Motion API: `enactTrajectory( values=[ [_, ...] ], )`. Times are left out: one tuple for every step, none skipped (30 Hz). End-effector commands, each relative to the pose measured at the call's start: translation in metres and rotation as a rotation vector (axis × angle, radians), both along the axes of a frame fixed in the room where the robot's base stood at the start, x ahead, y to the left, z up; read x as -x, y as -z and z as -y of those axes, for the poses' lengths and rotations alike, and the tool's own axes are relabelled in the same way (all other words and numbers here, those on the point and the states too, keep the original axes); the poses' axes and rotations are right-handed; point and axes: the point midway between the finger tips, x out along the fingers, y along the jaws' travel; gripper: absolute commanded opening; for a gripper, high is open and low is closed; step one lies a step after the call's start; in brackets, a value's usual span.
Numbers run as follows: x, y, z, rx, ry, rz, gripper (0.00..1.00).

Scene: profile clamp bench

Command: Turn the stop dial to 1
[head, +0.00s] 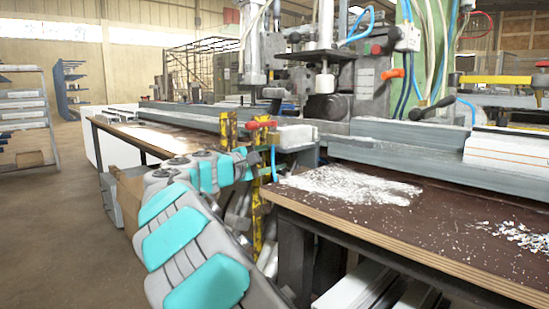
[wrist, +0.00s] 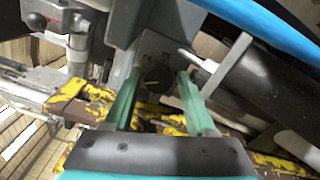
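The stop dial (wrist: 153,79) is a small dark round knob with a pale pointer line. It sits on a grey plate with number marks in the wrist view; a 2 is legible at its upper left. My gripper (wrist: 158,88) is open, its two green fingers on either side of the dial with gaps visible. I cannot tell whether the fingertips reach down around the knob. In the head view my teal and grey arm reaches to the bench's front edge, and its end is near the yellow bracket (head: 257,200). The dial is not discernible there.
A red-handled lever (head: 262,125) stands just above my arm's end. Worn yellow bars (wrist: 90,100) and a blue hose (wrist: 262,28) lie close around my gripper. The brown bench top (head: 400,225) has white shavings. Open floor lies at left.

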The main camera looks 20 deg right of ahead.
Motion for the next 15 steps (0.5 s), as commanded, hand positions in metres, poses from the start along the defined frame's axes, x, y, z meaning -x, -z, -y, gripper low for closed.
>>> enactTrajectory(
  values=[
    [0.0,0.0,0.0,0.001,0.0,0.0,0.59],
    [0.0,0.0,0.0,0.001,0.0,0.0,0.59],
    [0.0,-0.001,0.0,0.001,0.0,0.0,0.59],
    [0.0,-0.001,0.0,0.001,0.0,0.0,0.59],
    [0.0,-0.001,0.0,0.001,0.0,0.0,0.59],
    [0.0,-0.001,0.0,0.001,-0.002,0.001,0.59],
    [0.0,-0.001,-0.001,0.001,-0.002,0.001,0.59],
    [0.0,-0.001,-0.002,0.001,-0.002,0.001,0.59],
    [0.001,-0.001,-0.004,0.002,-0.002,0.001,0.59],
    [0.002,-0.002,-0.006,0.002,-0.003,0.001,0.59],
    [0.002,-0.002,-0.009,0.003,-0.003,0.001,0.59],
    [0.004,-0.002,-0.014,0.003,-0.004,0.001,0.59],
    [0.006,-0.003,-0.018,0.004,-0.005,0.002,0.59],
    [0.008,-0.003,-0.022,0.003,-0.003,0.002,0.59],
    [0.011,-0.003,-0.028,0.003,-0.003,0.002,0.59]
  ],
)
